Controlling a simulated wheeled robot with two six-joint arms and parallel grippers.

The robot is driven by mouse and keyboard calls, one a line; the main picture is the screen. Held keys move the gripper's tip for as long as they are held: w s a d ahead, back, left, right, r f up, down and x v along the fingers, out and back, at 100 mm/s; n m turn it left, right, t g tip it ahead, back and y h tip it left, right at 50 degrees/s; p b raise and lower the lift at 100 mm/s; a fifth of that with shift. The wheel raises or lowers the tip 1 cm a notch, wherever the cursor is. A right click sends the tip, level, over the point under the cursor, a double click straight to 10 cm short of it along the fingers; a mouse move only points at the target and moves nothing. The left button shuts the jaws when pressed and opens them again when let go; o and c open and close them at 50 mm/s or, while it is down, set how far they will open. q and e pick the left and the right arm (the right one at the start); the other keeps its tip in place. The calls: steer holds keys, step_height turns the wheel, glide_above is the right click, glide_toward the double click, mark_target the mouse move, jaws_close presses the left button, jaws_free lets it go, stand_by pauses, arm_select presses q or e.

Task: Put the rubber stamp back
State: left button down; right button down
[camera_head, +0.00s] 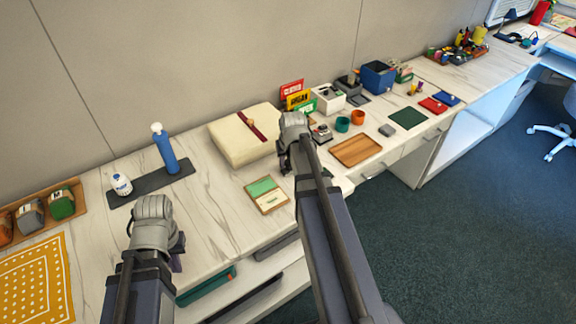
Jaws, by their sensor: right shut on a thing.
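I cannot pick out the rubber stamp for certain. A small dark-and-light item (321,134) stands just right of my right wrist.
A cream box (240,138) with a dark red strap lies at the back. A blue bottle (165,150) and a white jar (121,184) stand on a dark mat. A wooden tray (357,151), cups and a blue bin (377,77) crowd the right. Bare counter lies left of the case.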

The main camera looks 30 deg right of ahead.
arm_select(q)
steer(key=shift+f+b, duration=0.2)
steer(key=shift+b, duration=0.1)
arm_select(e)
steer(key=shift+f, duration=0.2)
arm_select(q)
steer(key=shift+r, duration=0.1)
arm_select(e)
steer(key=c, duration=0.6)
jaws_free()
steer(key=shift+r, duration=0.1)
arm_select(q)
step_height(320, 180, up, 12)
steer(key=p, duration=1.2)
arm_select(e)
steer(key=v, duration=1.2)
steer(key=shift+r, duration=0.15)
